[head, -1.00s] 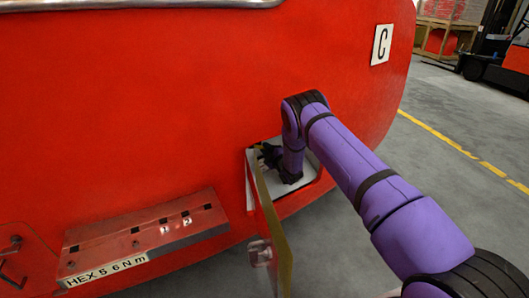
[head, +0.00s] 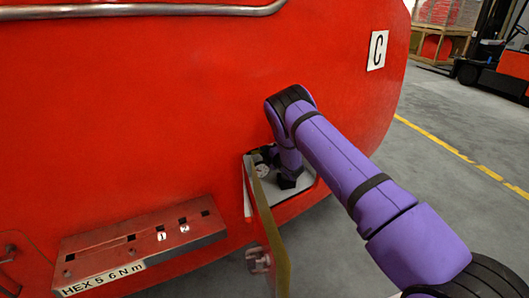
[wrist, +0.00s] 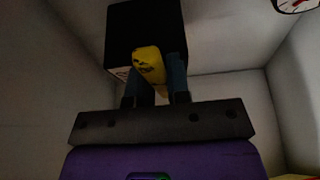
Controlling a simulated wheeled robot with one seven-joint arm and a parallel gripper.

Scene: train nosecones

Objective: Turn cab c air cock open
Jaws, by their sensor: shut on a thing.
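In the wrist view my gripper (wrist: 156,88) is shut on a yellow handle (wrist: 149,64), which I take for the air cock. The handle stands between the two fingers, in front of a dark block (wrist: 145,30). The handle's lower part is hidden by the fingers. In the head view the red nosecone with the C plate (head: 377,50) has an open recess (head: 310,181) low on its right side. My purple arm reaches into it, and the gripper's fingertips and the handle are hidden there.
The recess door (head: 270,225) hangs open at the left of the opening. A round gauge (wrist: 296,3) shows at the wrist view's top right, and pale walls close in around the gripper. A red tool rack (head: 140,245) sits left of the recess.

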